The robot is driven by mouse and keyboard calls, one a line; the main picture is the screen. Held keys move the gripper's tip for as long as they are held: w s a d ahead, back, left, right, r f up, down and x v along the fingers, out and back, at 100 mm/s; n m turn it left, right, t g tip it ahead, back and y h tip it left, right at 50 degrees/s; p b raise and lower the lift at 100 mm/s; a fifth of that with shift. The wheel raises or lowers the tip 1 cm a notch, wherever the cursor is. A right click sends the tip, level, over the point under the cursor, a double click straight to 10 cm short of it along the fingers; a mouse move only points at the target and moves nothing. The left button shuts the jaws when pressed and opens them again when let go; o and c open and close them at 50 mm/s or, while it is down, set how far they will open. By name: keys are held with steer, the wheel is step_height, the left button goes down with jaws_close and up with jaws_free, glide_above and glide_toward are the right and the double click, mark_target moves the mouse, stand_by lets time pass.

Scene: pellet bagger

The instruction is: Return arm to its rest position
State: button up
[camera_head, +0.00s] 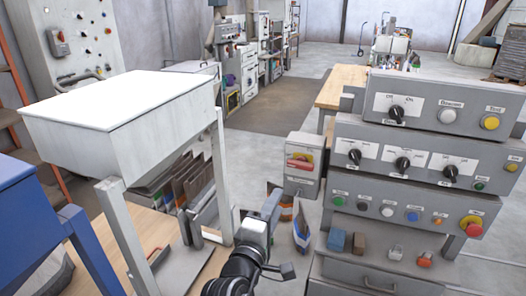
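My arm reaches up from the bottom edge in the head view, left of the control cabinet. My gripper (272,204) is at its far end, in front of the gap between the white-topped hopper stand and the cabinet. Its fingers are small and dark against the clutter, so I cannot tell whether they are open or shut. I see nothing clearly held. Part of the view behind the arm is hidden.
A grey control cabinet (349,158) with knobs and buttons stands close on the right, with a switch box (302,165) at its left side. The white-topped hopper (130,105) on legs stands on the left, near a blue frame (30,215). Open floor (300,85) lies beyond.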

steer(key=s+d+f+m+g+p, duration=0.1)
steer(key=s+d+f+m+g, duration=0.1)
steer(key=d+f+g, duration=0.3)
steer(key=s+d+f+m+g, duration=0.1)
steer(key=s+f+m+g, duration=0.15)
steer(key=f, duration=0.45)
steer(key=s+a+f+m+g+y+p, duration=0.1)
steer(key=s+a+f+m+g+y, duration=0.35)
steer(key=s+g, duration=0.2)
steer(key=s+a+r+m+y+p, duration=0.25)
steer(key=r+y, duration=0.25)
steer(key=r, duration=1)
steer(key=s+d+r+m+t+h, duration=0.1)
steer(key=s+d+r, duration=0.2)
steer(key=d+r, duration=0.2)
steer(key=s+d+r+m+t+h, duration=0.1)
steer(key=s+d+r, duration=0.3)
steer(key=r, duration=0.8)
steer(key=shift+d+t+p, duration=0.3)
steer(key=shift+d+t, duration=0.1)
steer(key=shift+t, duration=0.2)
